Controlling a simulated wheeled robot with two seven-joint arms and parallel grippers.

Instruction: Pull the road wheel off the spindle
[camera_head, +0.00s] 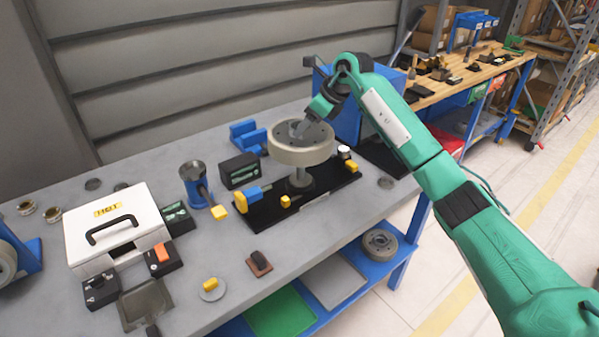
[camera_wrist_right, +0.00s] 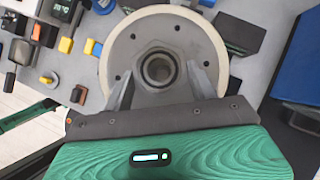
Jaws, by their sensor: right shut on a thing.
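The road wheel (camera_head: 302,154) is a thick beige disc with a grey face. It sits level above a grey spindle (camera_head: 300,178) that rises from a black base plate (camera_head: 330,186) on the bench. How far the wheel sits along the spindle is hidden. My left gripper is in neither view.
A blue-and-yellow handle (camera_head: 254,193) lies left of the wheel. A white box marked HOT (camera_head: 115,225), a blue cup-shaped stand (camera_head: 194,183) and a dark box (camera_head: 240,170) stand further left. A blue bin (camera_head: 340,118) is behind. Another wheel (camera_head: 380,244) lies on the lower shelf.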

